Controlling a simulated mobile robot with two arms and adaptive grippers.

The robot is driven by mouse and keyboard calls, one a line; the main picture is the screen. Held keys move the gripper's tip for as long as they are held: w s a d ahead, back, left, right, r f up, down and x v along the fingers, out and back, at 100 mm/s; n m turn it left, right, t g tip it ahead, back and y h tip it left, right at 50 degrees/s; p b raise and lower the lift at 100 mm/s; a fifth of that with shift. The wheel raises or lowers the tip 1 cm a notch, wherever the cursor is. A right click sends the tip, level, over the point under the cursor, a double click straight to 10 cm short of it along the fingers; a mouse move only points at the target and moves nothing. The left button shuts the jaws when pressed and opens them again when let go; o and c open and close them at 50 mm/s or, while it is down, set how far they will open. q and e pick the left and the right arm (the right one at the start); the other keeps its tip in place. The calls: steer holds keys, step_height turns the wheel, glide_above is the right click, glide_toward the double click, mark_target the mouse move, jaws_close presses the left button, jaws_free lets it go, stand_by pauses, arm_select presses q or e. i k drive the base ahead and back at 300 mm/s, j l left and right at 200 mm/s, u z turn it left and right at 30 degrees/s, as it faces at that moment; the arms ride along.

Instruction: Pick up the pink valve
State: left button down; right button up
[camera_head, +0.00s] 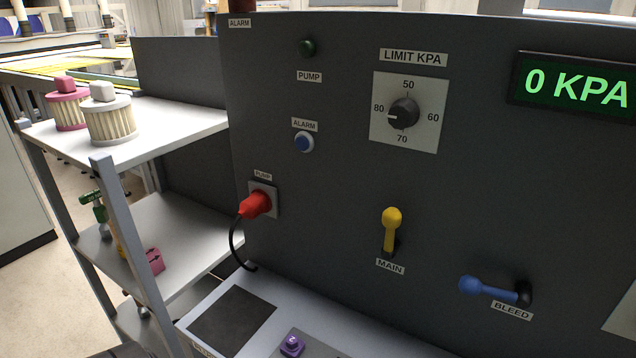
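A small pink block-shaped part (154,261) with a dark arrow mark lies on the middle shelf of the rack at left; it looks like the pink valve. The rack's front post stands close to its left side and may hide some of it. Neither of my grippers shows in the head view.
The grey rack's top shelf (165,125) bears a pink-capped filter (68,108) and a white-capped filter (110,120). A purple part (292,345) sits on the lower ledge. The control panel (330,200) with yellow and blue levers stands at right.

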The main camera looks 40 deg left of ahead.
mark_target(154, 256)
steer(key=l+u, duration=0.1)
steer(key=u, duration=2.3)
